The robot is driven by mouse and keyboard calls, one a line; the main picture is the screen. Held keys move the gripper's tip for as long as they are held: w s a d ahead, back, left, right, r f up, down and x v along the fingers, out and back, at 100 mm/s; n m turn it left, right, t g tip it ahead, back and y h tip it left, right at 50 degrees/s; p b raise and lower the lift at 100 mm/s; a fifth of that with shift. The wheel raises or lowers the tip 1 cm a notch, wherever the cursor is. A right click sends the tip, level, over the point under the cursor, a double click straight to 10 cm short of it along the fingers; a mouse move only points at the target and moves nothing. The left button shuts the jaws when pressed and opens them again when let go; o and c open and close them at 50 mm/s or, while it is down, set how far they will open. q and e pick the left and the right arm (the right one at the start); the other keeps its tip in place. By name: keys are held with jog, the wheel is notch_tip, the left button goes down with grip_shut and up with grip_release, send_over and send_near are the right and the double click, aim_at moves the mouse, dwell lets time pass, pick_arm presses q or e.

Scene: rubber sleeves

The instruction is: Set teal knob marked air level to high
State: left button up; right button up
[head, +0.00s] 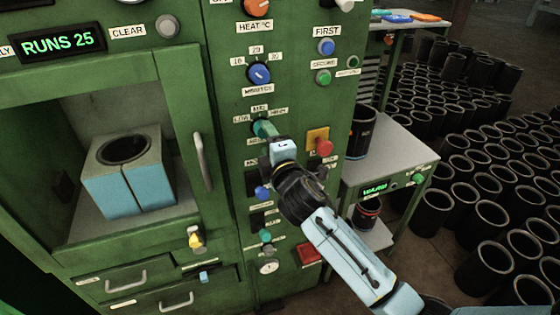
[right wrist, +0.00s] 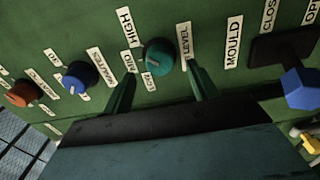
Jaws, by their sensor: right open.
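The teal knob (head: 264,128) is on the green machine's front panel, below the blue minutes knob. In the right wrist view the teal knob (right wrist: 158,56) shows with labels HIGH, MID and LEVEL around it. A short pale mark on its face seems to point toward MID. My right gripper (head: 274,139) is at the knob in the head view, hiding part of it and its label. In the right wrist view my right gripper (right wrist: 161,71) is open, one finger on each side just below the knob; contact cannot be told. My left gripper is not in view.
The blue minutes knob (head: 259,72) sits above. A red button (head: 324,148) on a yellow plate is to the right, and a blue lever knob (head: 262,192) below. A side table (head: 397,148) holds a black sleeve; many black sleeves stand on the floor at right.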

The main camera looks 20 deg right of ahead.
jog(key=s, duration=0.9)
jog(key=shift+s, duration=0.2)
notch_tip(320, 180, down, 24)
jog(key=s+d+m+g+b, duration=0.2)
jog(key=m+g, duration=0.1)
jog(key=g, duration=0.2)
jog(key=s+d+f+m+g+b, duration=0.15)
jog(key=s+f, duration=0.25)
jog(key=f, duration=0.5)
jog(key=s+f+m+g, duration=0.2)
jog(key=s+f+g, duration=0.15)
jog(key=f, duration=0.45)
jog(key=s+d+f+m+g, duration=0.1)
jog(key=s+f+m+g, duration=0.1)
jog(key=s+f, duration=0.5)
jog(key=s+d+f+m+g+b, duration=0.1)
jog(key=s+f+m, duration=0.3)
jog(key=s, duration=1.2)
jog(key=s+d+f+m+g+b, duration=0.1)
jog(key=s+f+m+g, duration=0.2)
jog(key=s+f, duration=0.8)
jog(key=shift+s+d+f+g, duration=0.15)
jog(key=shift+s+d+g, duration=0.2)
jog(key=shift+s+g, duration=0.25)
